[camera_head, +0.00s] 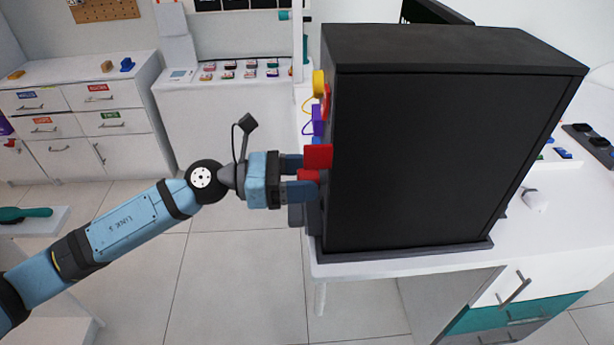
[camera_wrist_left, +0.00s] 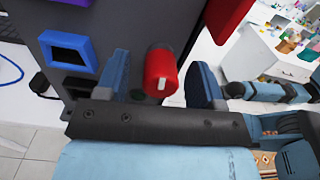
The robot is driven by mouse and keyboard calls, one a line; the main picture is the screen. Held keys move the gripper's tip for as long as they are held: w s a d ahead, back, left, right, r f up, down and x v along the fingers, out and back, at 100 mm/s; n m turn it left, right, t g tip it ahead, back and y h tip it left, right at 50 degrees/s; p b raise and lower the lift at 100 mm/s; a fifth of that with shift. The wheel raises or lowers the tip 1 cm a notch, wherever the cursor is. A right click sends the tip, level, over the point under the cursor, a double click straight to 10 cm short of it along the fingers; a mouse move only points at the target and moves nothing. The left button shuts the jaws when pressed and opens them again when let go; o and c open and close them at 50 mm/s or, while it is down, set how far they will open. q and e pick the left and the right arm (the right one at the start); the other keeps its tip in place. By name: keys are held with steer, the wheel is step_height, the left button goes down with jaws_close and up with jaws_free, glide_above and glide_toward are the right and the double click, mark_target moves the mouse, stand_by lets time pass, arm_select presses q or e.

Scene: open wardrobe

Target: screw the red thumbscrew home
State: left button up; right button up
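The red thumbscrew (camera_wrist_left: 160,74) sticks out from the dark side face of a tall black cabinet (camera_head: 430,150). In the head view only a bit of the thumbscrew (camera_head: 308,175) shows between the fingers. My left gripper (camera_head: 303,174) reaches the cabinet's left side with one finger above and one below the screw. In the left wrist view the left gripper (camera_wrist_left: 163,82) is open around the thumbscrew, with a visible gap on the left finger's side and a narrower one on the right. The screw's base is partly hidden. My right gripper is not in view.
A red plate (camera_head: 318,156) juts from the cabinet close above the fingers and also shows in the left wrist view (camera_wrist_left: 230,18). A blue-framed socket (camera_wrist_left: 69,52) sits left of the screw. The cabinet stands on a white table (camera_head: 375,262). Floor beneath the arm is clear.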

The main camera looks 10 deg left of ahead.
arm_select(q)
steer(key=shift+o, duration=1.3)
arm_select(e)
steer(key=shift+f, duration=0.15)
arm_select(q)
steer(key=shift+a, duration=0.1)
steer(key=shift+s+a+f+b, duration=0.1)
steer(key=shift+a+f+b, duration=0.1)
steer(key=shift+b, duration=0.1)
steer(key=b+v, duration=0.5)
steer(key=v, duration=0.2)
steer(key=shift+a+r, duration=0.2)
steer(key=shift+r, duration=0.05)
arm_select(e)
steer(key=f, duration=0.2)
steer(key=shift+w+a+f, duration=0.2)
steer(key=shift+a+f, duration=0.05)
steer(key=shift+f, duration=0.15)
arm_select(q)
steer(key=shift+s, duration=0.1)
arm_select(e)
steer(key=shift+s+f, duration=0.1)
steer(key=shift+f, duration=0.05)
